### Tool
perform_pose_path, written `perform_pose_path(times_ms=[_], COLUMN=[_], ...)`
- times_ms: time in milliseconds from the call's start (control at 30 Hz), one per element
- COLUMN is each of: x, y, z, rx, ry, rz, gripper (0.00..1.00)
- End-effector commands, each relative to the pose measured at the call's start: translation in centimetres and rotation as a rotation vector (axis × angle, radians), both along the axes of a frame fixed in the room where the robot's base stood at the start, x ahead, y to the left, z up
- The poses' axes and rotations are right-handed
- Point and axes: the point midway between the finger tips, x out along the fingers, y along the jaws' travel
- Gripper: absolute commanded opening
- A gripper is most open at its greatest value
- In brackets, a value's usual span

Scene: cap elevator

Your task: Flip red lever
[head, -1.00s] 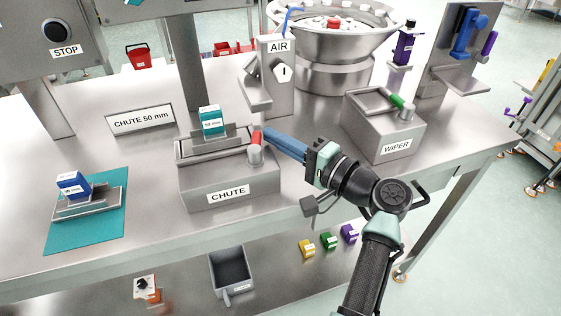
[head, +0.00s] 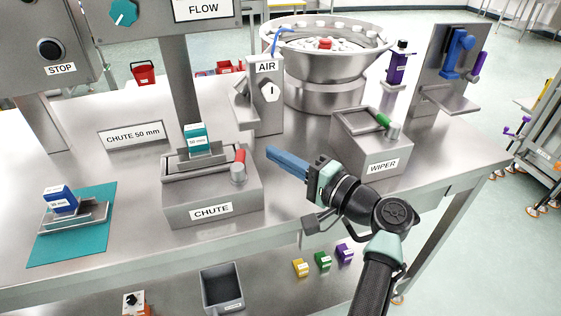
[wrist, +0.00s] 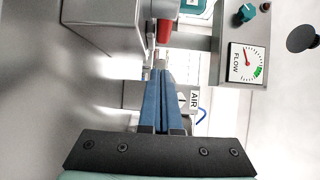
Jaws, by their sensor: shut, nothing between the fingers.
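The red lever (head: 240,157) sits on a grey pivot at the right end of the metal box labelled CHUTE (head: 185,207). Its red handle points toward the back of the bench. My gripper (head: 269,151) has long blue fingers, shut with nothing between them. In the head view the fingertips are just right of the lever, with a small gap in the picture. In the wrist view the red lever (wrist: 164,33) shows just beyond the tips of the blue fingers (wrist: 164,72), beside the box. Whether they touch cannot be told there.
The WIPER box (head: 375,155) with a green lever (head: 383,121) stands to the right. The AIR post (head: 266,100) and feeder bowl (head: 325,65) are behind. A teal block (head: 197,141) sits on the CHUTE box. A blue block (head: 60,200) rests in a holder at left.

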Motion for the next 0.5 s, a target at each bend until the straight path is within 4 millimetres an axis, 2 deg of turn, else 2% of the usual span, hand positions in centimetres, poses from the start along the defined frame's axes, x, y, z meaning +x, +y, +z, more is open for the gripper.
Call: perform_pose_path(times_ms=[200, 333, 500], x=[0.1, 0.1, 0.1], y=[-5.3, -7.7, -9.6], z=[-0.1, 0.0, 0.0], rx=[0.002, 0.001, 0.0], ry=[-0.001, -0.001, 0.0], rz=[-0.005, -0.003, -0.002], gripper=[0.0, 0.0, 0.0])
